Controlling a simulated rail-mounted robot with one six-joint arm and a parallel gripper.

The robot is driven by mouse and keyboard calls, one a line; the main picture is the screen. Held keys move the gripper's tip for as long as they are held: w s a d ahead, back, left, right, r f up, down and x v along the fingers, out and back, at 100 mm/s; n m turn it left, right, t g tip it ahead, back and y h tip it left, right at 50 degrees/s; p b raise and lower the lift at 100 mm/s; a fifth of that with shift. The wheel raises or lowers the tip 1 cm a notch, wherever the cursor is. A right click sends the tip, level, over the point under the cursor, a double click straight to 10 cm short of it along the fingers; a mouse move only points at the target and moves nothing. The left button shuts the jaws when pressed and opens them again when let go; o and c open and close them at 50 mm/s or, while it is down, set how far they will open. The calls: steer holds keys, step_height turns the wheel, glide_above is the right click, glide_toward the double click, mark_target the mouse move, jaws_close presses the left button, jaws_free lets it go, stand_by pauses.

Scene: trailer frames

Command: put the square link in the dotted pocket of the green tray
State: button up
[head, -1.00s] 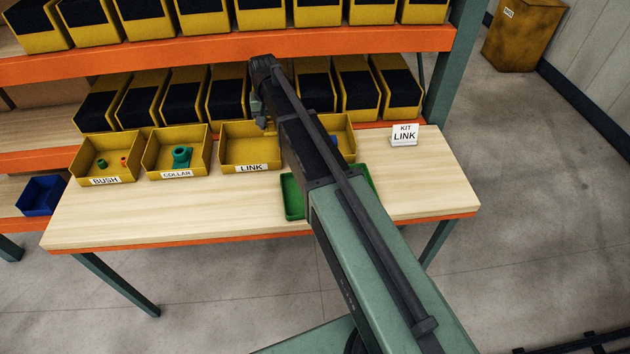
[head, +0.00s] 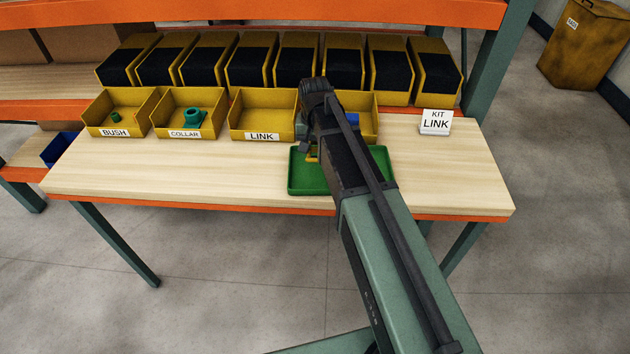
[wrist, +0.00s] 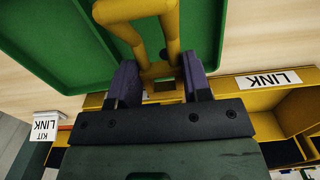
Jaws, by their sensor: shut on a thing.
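My gripper (wrist: 160,85) is shut on a yellow link (wrist: 137,11), a bent loop between its two purple fingers. In the head view my gripper (head: 307,151) and a bit of the yellow link (head: 312,159) show above the left part of the green tray (head: 304,183). In the wrist view the green tray (wrist: 50,45) lies behind the link. A small dark dot shows by the link's loop; I cannot tell the pocket outlines. My arm hides much of the tray in the head view.
Yellow bins stand along the table's back: BUSH (head: 133,113), COLLAR (head: 167,117), LINK (head: 258,117) and one partly hidden by my arm. A KIT LINK sign (head: 435,121) stands right of the tray. The table (head: 200,170) is clear left of the tray.

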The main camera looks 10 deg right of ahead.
mark_target(315, 168)
step_height(315, 168, down, 7)
steer(key=b, duration=0.4)
steer(key=shift+r+b, duration=0.15)
steer(key=shift+b, duration=0.2)
steer(key=shift+r, duration=0.3)
steer(key=shift+f, duration=0.25)
steer(key=o, duration=1)
steer(key=shift+r, duration=0.1)
step_height(315, 168, up, 13)
steer(key=p, duration=1.2)
steer(key=shift+f+p, duration=0.2)
steer(key=shift+p, duration=0.2)
steer(key=s+n, duration=0.3)
steer(key=s, duration=1.6)
steer(key=shift+a+f+n, duration=0.15)
steer(key=shift+n, duration=0.15)
